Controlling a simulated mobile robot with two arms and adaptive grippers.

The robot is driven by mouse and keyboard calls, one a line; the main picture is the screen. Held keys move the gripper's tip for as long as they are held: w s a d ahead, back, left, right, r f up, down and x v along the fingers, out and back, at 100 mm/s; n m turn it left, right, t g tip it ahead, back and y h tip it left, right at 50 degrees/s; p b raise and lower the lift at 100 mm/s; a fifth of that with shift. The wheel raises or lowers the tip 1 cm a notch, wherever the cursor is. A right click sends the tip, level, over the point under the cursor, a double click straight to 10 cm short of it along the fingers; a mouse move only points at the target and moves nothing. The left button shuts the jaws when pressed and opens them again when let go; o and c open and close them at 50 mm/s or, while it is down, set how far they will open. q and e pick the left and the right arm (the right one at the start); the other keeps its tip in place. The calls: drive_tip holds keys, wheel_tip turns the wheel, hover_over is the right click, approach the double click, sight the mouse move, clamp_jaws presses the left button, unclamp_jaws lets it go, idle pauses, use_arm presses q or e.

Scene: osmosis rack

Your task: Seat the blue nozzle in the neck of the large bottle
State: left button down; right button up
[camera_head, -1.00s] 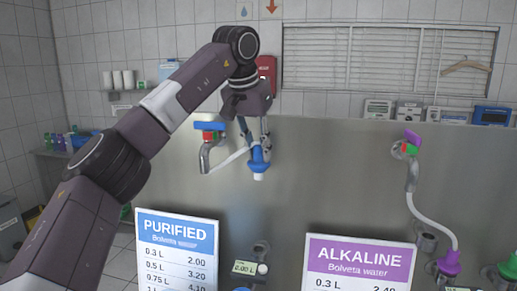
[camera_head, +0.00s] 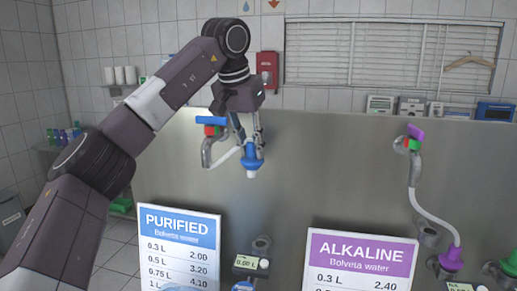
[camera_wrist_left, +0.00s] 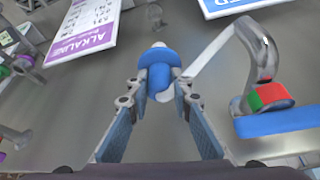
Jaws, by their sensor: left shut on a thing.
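The blue nozzle (camera_head: 252,160) has a white tip that points down and hangs in front of the steel panel in the head view. My left gripper (camera_head: 250,143) is shut on its upper part. In the left wrist view the nozzle (camera_wrist_left: 158,66) sits between the fingertips of my left gripper (camera_wrist_left: 158,92), with a white hose running from it to the blue-handled tap (camera_wrist_left: 262,75). That tap (camera_head: 208,146) is just left of the nozzle in the head view. I cannot make out the large bottle or its neck. My right gripper is not in view.
The PURIFIED sign (camera_head: 178,245) and ALKALINE sign (camera_head: 360,262) stand in front of the panel (camera_head: 320,170). A small display (camera_head: 250,264) is between them. The panel's middle is clear.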

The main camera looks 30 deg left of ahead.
use_arm(q)
drive_tip(key=s+a+p, duration=0.1)
drive_tip(key=s+a, duration=0.4)
drive_tip(key=s, duration=0.6)
drive_tip(key=s+a+p, duration=0.1)
drive_tip(key=s+a, duration=0.4)
drive_tip(key=s, duration=0.6)
drive_tip(key=shift+s, duration=0.3)
idle(1.0)
drive_tip(key=shift+w, duration=0.1)
idle(0.3)
wheel_tip(320, 180, down, 23)
drive_tip(key=b, duration=1.9)
idle(2.9)
